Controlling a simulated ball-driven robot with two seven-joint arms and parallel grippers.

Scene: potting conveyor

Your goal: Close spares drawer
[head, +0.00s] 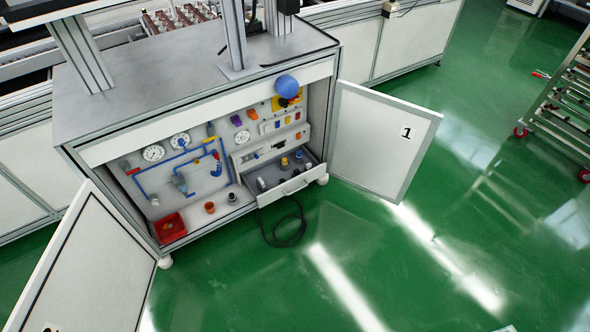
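The spares drawer (291,187) is pulled out at the lower right of the open cabinet (190,118). Its front is light grey with a small handle. Several small dark, grey and yellow parts stand inside it. A black cable (286,232) hangs in a loop below the drawer, down to the floor; whether it touches the drawer front I cannot tell. Neither of my grippers shows in the head view.
The right door (383,140), marked 1, and the left door (88,268) stand wide open. A red bin (171,227) and small fittings sit on the cabinet floor. A blue ball (287,86) is at the top edge. Green floor (400,270) in front is clear; a wheeled rack (562,105) stands right.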

